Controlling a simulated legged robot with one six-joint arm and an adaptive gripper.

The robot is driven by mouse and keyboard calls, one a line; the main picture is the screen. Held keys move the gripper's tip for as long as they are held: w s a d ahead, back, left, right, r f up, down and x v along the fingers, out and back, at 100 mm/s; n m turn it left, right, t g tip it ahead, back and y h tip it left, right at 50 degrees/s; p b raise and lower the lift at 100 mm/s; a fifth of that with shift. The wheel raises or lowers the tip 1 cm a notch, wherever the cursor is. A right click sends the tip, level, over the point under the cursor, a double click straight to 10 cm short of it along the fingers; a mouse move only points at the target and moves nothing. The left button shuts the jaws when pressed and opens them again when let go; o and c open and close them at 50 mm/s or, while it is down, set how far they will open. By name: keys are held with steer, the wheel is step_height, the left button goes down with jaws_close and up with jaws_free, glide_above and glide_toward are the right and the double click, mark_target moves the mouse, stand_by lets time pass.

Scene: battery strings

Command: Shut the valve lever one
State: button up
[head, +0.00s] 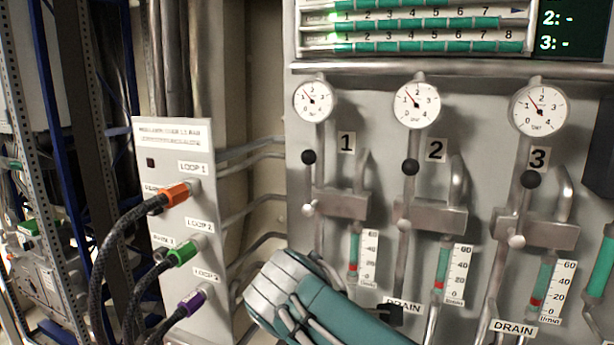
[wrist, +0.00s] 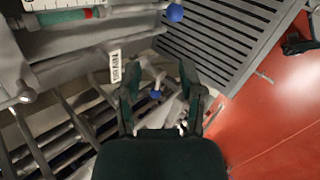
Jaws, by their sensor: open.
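Valve lever one is in the head view, with a black knob (head: 309,157) on top of an upright stem, left of the "1" label (head: 347,142). Its pivot (head: 308,210) sits at the left of a grey valve block. My teal arm crosses the bottom of the head view, well below lever one, and a dark part at its end partly covers a drain label. In the wrist view my gripper (wrist: 160,92) is open, with dark fingers spread. Lever one is not identifiable there.
Levers two (head: 410,167) and three (head: 530,179) stand upright to the right. Gauges (head: 314,101) sit above. A connector box (head: 165,240) with thick plugged cables stands left. The wrist view shows pipes, another blue knob (wrist: 174,12), a grating (wrist: 225,45) and red floor (wrist: 285,110).

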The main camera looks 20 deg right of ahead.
steer(key=w+r+n+t+h, duration=0.2)
steer(key=w+r+n+h, duration=0.3)
steer(key=w+r+n, duration=0.25)
steer(key=n+t+h, duration=0.3)
steer(key=n+h, duration=0.1)
steer(key=n, duration=0.2)
glide_toward(307, 173)
steer(key=x, duration=1)
steer(key=shift+w+d, duration=0.2)
steer(key=shift+w, duration=0.05)
jaws_close()
